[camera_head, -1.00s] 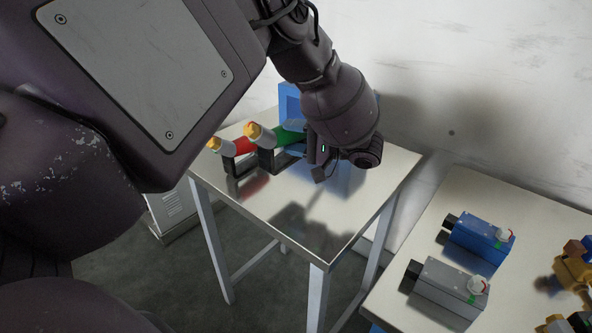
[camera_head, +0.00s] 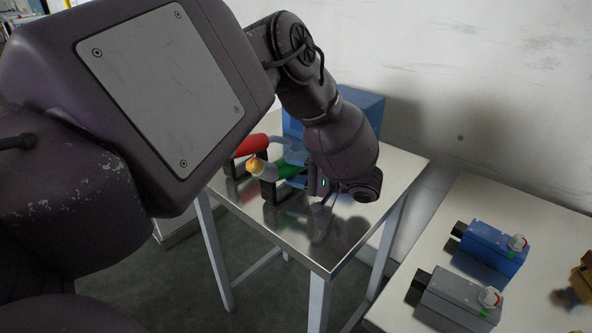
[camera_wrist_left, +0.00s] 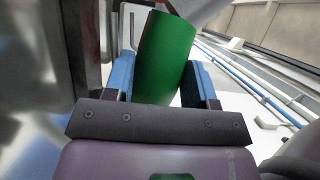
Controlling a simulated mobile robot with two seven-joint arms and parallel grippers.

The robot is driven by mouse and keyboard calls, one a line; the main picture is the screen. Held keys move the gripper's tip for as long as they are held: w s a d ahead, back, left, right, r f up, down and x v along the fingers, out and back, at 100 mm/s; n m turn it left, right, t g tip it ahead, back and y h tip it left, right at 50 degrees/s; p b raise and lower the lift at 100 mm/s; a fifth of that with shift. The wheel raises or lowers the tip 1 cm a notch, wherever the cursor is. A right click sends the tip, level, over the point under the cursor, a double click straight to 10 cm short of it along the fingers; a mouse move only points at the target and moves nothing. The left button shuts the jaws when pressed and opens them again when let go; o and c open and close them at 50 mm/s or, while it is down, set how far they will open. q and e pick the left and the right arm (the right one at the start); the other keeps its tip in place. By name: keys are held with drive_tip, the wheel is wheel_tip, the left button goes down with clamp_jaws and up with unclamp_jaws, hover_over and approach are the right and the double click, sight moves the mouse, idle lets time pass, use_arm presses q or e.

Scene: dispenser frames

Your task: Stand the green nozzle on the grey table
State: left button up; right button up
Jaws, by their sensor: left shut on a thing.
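The green nozzle (camera_head: 287,171) has a green barrel, a grey end with an orange-yellow tip, and a black bracket-like part. My left gripper (camera_head: 316,183) is shut on its green barrel over the grey table (camera_head: 305,247), which has a shiny metal top. In the left wrist view the green barrel (camera_wrist_left: 163,58) sits between the two blue finger pads. The nozzle lies tilted, tip to the left; I cannot tell whether it touches the table. My wrist partly hides it. My right gripper is not in view.
A red nozzle (camera_head: 252,145) with a black part lies just behind, partly hidden by my arm. A blue box (camera_head: 358,105) stands at the table's back. The front of the metal top is clear. A second table at right holds a blue (camera_head: 490,245) and a grey unit (camera_head: 458,296).

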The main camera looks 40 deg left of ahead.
use_arm(q)
drive_tip(key=o, duration=1)
drive_tip(key=shift+c, duration=0.2)
drive_tip(key=o, duration=0.3)
drive_tip(key=shift+o, duration=0.2)
drive_tip(key=shift+f, duration=0.1)
